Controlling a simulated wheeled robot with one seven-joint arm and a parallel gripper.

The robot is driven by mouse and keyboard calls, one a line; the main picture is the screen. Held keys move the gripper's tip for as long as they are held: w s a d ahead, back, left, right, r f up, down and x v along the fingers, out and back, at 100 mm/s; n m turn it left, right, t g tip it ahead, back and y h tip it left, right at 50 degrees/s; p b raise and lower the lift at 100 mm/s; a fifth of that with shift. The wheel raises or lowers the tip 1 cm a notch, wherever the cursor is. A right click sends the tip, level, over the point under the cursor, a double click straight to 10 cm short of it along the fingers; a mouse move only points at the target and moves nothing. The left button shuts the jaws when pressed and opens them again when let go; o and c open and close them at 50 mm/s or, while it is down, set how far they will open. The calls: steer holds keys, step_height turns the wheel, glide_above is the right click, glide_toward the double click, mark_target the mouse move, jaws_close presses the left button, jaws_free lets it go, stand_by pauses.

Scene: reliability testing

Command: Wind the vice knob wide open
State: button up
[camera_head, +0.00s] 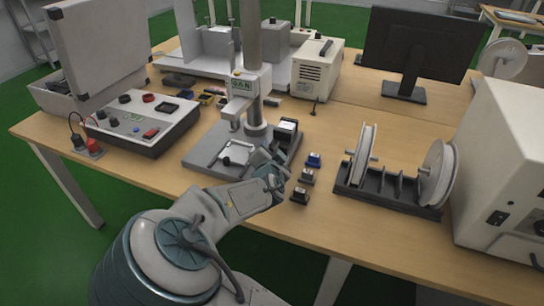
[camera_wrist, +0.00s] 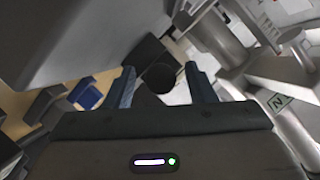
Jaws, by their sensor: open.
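The vice knob (camera_wrist: 161,77) is a dark round knob, seen in the wrist view between my two fingers. My gripper (camera_wrist: 160,69) is open, with one finger on each side of the knob and a visible gap to each. In the head view my gripper (camera_head: 277,170) is at the front right corner of the test stand's grey base (camera_head: 203,152). A small light vice or fixture (camera_head: 238,153) sits on that base under the stand's head.
The test stand's column (camera_head: 252,60) rises behind the fixture. Small blue (camera_head: 314,160) and dark blocks (camera_head: 300,195) stand just right of my gripper. A spool rack (camera_head: 390,190) is farther right, a control box (camera_head: 140,125) left. Bare wood lies in front.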

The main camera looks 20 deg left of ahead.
steer(key=shift+w+f, duration=0.1)
steer(key=shift+w, duration=0.15)
steer(key=c, duration=1)
steer(key=shift+o, duration=0.2)
